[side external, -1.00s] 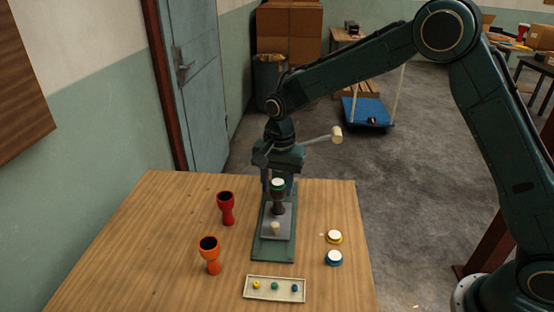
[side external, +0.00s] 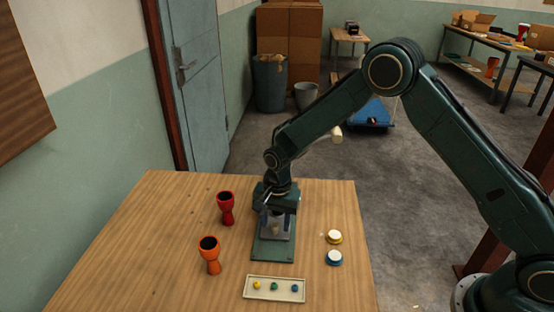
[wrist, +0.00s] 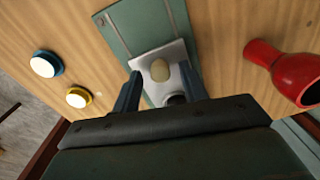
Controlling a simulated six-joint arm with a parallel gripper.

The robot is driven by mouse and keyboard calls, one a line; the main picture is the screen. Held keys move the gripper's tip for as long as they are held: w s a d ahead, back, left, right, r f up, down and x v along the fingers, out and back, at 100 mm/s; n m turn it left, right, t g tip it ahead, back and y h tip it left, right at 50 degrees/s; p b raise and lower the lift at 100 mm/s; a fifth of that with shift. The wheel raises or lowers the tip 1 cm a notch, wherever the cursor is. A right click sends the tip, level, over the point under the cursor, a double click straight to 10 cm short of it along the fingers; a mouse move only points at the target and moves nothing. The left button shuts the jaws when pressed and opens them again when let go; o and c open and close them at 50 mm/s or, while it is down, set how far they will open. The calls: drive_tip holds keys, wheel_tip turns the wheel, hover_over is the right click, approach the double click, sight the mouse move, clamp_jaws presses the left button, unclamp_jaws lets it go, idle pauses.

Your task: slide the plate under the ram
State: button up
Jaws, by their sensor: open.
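The grey plate (side external: 284,234) lies on the green press base (side external: 272,252) and carries a cream knob (wrist: 160,70). My gripper (side external: 277,220) is open and low over the plate, pointing down. In the wrist view its two fingers (wrist: 159,74) stand either side of the knob, with gaps on both sides; I cannot tell whether the tips are level with it. A dark round part (wrist: 176,99), perhaps of the drum on the plate, shows between the fingers. My gripper and arm hide the ram and most of the drum in the side view.
A red goblet drum (side external: 226,209) and an orange one (side external: 210,257) stand left of the press. Yellow-rimmed (side external: 334,237) and blue-rimmed (side external: 334,258) drumheads lie right. A tray (side external: 262,295) with small coloured pieces lies in front. The press lever's cream end (side external: 337,134) sticks out behind.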

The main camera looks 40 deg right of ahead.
sight(276, 219)
drive_tip(key=shift+f, duration=0.15)
clamp_jaws()
drive_tip(key=shift+w+d, duration=1.8)
unclamp_jaws()
drive_tip(key=shift+a, duration=0.1)
